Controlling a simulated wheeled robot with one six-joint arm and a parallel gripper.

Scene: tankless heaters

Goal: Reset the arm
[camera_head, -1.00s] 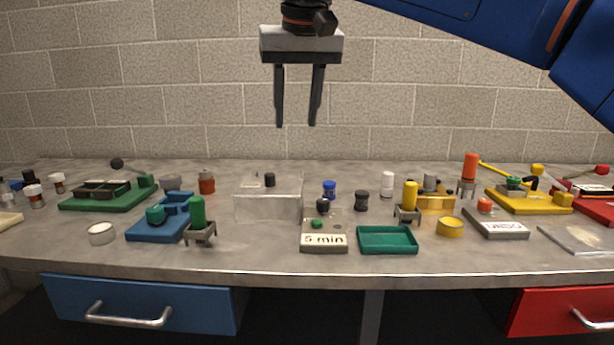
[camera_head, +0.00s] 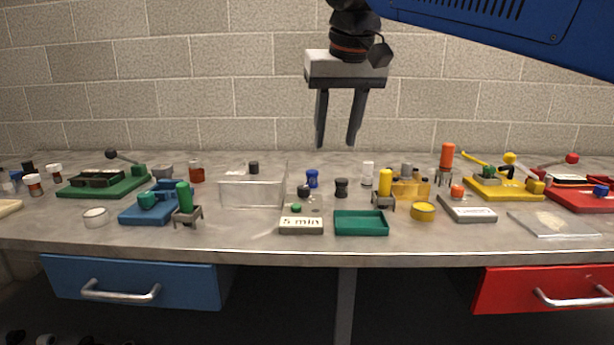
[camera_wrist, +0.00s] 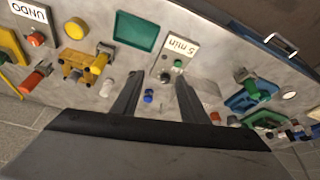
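My gripper (camera_head: 338,138) hangs above the back of the grey bench, fingers pointing down, with bare wall behind it. Its two dark fingers are apart, with nothing between them. In the wrist view my gripper (camera_wrist: 158,92) also shows open, its fingers spread over the bench top. My blue arm reaches in from the upper right.
The bench (camera_head: 120,243) holds a "5 min" box (camera_head: 301,226), a green tray (camera_head: 361,223), a clear box (camera_head: 252,190), a blue fixture (camera_head: 150,212) and a yellow fixture (camera_head: 503,187). Below are a blue drawer (camera_head: 190,282) and a red drawer (camera_head: 510,285). Space above the bench is clear.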

